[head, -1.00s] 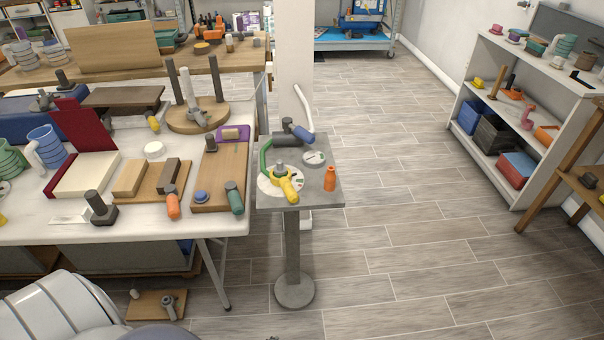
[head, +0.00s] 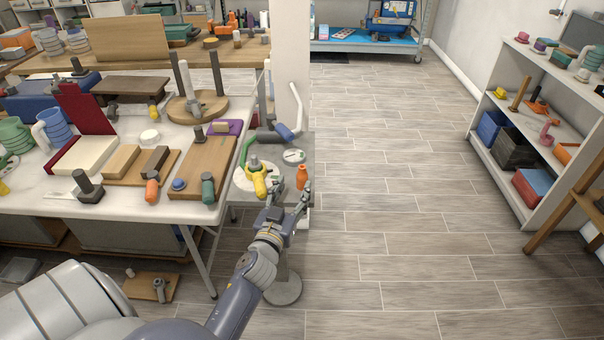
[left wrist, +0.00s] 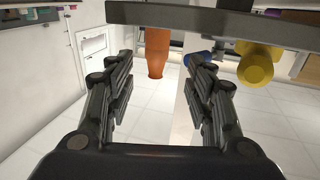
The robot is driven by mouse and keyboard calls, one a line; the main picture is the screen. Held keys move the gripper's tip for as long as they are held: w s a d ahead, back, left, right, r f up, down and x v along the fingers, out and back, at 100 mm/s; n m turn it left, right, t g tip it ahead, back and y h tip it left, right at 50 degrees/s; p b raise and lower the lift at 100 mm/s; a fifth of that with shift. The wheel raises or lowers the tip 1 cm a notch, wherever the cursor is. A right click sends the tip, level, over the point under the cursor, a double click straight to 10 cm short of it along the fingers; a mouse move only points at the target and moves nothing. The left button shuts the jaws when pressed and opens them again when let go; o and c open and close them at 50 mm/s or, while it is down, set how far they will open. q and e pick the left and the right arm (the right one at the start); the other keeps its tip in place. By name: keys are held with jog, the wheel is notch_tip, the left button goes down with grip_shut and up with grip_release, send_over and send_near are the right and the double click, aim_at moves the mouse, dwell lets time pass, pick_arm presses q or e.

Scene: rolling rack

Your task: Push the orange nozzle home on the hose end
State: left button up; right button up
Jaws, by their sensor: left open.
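The orange nozzle (head: 302,177) stands upright near the right front of a small grey pedestal table (head: 300,143). My left gripper (head: 289,196) is open and empty, in front of the table's near edge, its fingers pointing at the nozzle. In the left wrist view, which looks upside down, the nozzle (left wrist: 157,52) hangs from the table edge (left wrist: 180,13), beyond and between the open fingers (left wrist: 158,72). A green curved hose (head: 246,149) and a blue-ended piece (head: 285,132) lie at the table's back. I cannot tell which end takes the nozzle. My right gripper is not in view.
A yellow lever (head: 259,184) sits over a white disc left of the nozzle; it also shows in the left wrist view (left wrist: 258,65). A small round gauge (head: 293,156) is behind the nozzle. A crowded white table (head: 130,204) stands left. Floor to the right is clear.

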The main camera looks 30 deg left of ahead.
aim_at(300, 177)
pick_arm(q)
jog(key=shift+w+a, duration=0.15)
jog(key=shift+w, duration=0.5)
jog(key=shift+w+a, duration=0.1)
jog(key=shift+w, duration=0.35)
jog(key=p+x, duration=0.1)
jog(key=x, duration=0.3)
jog(key=shift+w, duration=0.4)
jog(key=shift+c, duration=0.3)
grip_shut()
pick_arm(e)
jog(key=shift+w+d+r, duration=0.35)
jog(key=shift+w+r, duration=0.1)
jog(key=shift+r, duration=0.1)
